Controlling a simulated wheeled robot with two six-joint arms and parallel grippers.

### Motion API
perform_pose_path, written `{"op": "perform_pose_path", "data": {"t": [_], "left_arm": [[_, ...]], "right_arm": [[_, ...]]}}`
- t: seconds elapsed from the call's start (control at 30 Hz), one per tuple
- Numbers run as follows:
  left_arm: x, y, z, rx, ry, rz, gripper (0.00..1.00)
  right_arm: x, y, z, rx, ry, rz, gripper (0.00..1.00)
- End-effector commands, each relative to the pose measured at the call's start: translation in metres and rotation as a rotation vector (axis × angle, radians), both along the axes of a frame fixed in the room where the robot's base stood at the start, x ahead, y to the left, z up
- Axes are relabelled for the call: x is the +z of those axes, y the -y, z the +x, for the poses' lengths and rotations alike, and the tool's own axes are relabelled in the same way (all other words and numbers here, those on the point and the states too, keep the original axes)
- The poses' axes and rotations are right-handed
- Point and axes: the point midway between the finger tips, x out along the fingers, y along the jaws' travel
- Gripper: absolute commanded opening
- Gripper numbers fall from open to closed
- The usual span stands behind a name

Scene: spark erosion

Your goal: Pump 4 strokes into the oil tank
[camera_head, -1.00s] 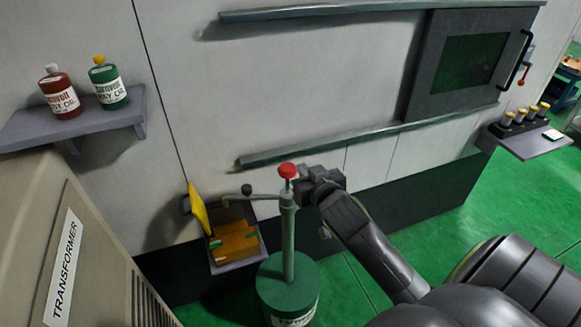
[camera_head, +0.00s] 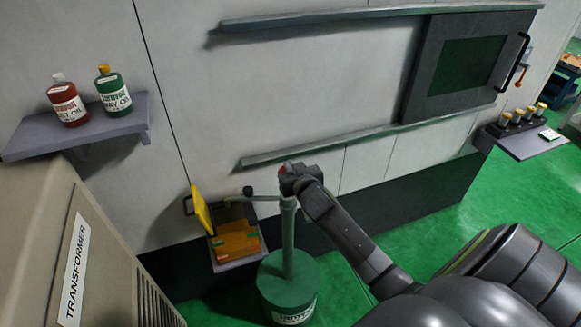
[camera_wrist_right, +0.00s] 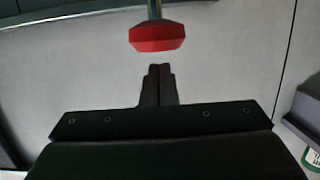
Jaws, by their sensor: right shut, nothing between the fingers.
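The green pump drum (camera_head: 290,283) stands on the floor with its upright pump column (camera_head: 289,240). The red pump knob (camera_head: 283,170) is mostly hidden behind my right gripper (camera_head: 287,178) in the head view. In the right wrist view the knob (camera_wrist_right: 157,37) sits on a thin rod, just beyond the shut fingertips (camera_wrist_right: 158,68), with a visible gap in that picture. A spout runs left from the column to the oil tank (camera_head: 238,262), whose yellow lid (camera_head: 201,209) is open. My left gripper is not in view.
A shelf (camera_head: 100,130) at upper left holds a red bottle (camera_head: 68,103) and a green bottle (camera_head: 113,92). The transformer cabinet (camera_head: 110,250) fills the lower left. A dark sliding door (camera_head: 470,62) and a small shelf (camera_head: 525,145) are at the right.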

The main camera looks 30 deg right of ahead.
Motion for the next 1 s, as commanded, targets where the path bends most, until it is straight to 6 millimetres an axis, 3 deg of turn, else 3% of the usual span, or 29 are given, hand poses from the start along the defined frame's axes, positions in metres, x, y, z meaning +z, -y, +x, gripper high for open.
{"op": "perform_pose_path", "data": {"t": [0.57,1.0], "left_arm": [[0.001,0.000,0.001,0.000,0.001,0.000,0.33],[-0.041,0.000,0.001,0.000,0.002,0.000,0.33]], "right_arm": [[-0.011,0.000,-0.001,0.001,-0.001,0.000,0.00],[-0.060,0.000,-0.001,-0.001,-0.005,0.003,0.00]]}}
